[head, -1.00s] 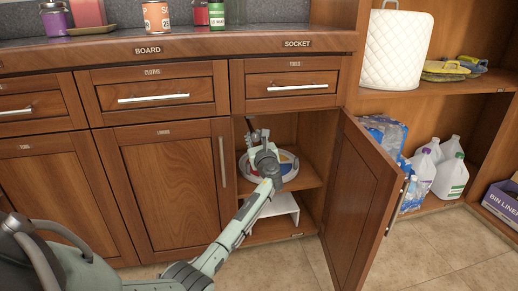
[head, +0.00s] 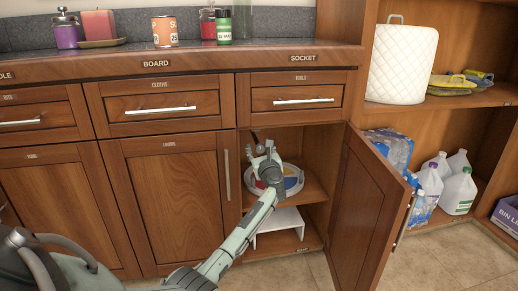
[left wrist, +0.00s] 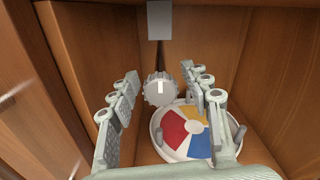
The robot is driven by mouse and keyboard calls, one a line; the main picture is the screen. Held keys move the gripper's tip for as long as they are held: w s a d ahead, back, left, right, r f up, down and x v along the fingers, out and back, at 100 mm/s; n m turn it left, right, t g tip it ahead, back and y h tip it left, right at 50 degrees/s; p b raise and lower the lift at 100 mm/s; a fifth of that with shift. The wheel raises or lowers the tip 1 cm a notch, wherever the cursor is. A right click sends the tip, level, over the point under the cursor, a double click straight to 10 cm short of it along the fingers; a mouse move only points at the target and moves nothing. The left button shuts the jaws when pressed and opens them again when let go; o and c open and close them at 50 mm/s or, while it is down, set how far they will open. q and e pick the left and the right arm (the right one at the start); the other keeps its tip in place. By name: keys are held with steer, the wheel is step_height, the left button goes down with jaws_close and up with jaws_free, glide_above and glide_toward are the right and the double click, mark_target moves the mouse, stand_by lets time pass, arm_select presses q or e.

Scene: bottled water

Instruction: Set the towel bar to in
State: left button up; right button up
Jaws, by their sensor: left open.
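A round ridged knob (left wrist: 160,89) with a pale mark shows in the left wrist view, inside the open cabinet. A dark rod (left wrist: 160,55) runs behind it below a grey block (left wrist: 160,18); this looks like the towel bar, but how far out it is I cannot tell. My left gripper (head: 266,147) is inside the cabinet opening. In the left wrist view its open fingers (left wrist: 163,96) stand on either side of the knob, with visible gaps. Contact is not visible. My right gripper is not in view.
A round tray (left wrist: 168,148) with coloured sections sits below the gripper. A white stand (head: 283,224) is on the lower level. The open cabinet door (head: 368,205) stands right of my arm. The cabinet side wall (left wrist: 80,60) is close on the left.

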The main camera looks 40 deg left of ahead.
arm_select(q)
steer(key=shift+d, duration=0.1)
steer(key=v, duration=1.1)
steer(key=shift+s+d, duration=0.25)
steer(key=shift+s, duration=0.1)
